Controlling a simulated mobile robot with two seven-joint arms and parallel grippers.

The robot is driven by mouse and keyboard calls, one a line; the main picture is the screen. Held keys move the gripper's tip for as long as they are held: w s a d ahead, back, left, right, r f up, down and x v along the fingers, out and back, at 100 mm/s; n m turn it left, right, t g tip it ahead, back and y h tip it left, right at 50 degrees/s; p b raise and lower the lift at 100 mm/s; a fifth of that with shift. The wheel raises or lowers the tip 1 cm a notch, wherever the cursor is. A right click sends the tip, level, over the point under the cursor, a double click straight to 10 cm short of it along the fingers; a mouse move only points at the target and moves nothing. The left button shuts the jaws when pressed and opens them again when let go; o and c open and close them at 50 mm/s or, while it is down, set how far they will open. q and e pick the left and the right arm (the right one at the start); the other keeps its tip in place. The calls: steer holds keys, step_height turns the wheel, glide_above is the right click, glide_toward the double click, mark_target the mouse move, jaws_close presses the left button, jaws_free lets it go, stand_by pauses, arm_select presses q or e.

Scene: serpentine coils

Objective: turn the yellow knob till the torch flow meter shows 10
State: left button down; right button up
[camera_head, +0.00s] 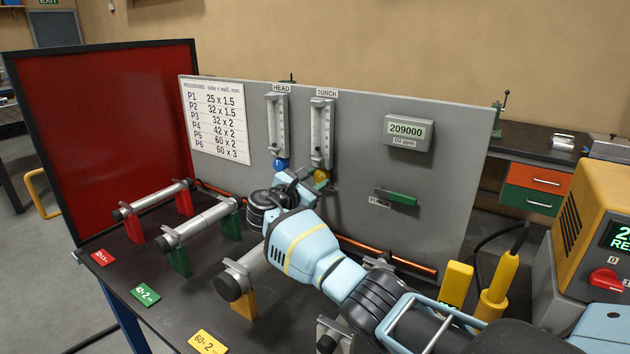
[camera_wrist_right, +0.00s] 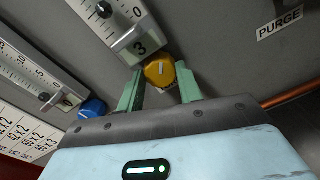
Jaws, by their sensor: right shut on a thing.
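The yellow knob (camera_head: 321,175) sits under the TORCH flow meter (camera_head: 322,133) on the grey panel. In the right wrist view the yellow knob (camera_wrist_right: 159,71) lies between the two green fingers of my right gripper (camera_wrist_right: 160,84), which is shut on it. The knob's white pointer line shows. The small window at the foot of the torch meter (camera_wrist_right: 141,47) reads 3. In the head view my right gripper (camera_head: 308,183) reaches the knob from below, and its fingers partly hide it. My left gripper is not in view.
The blue knob (camera_head: 281,164) under the HEAD meter (camera_head: 278,125) is close left of my right gripper. A green PURGE lever (camera_head: 397,197) is on the panel to the right. Tube stands and copper tube (camera_head: 415,267) lie below, around my right arm.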

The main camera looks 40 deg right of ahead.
steer(key=o, duration=1)
steer(key=shift+p+v, duration=0.4)
steer(key=shift+v, duration=3.55)
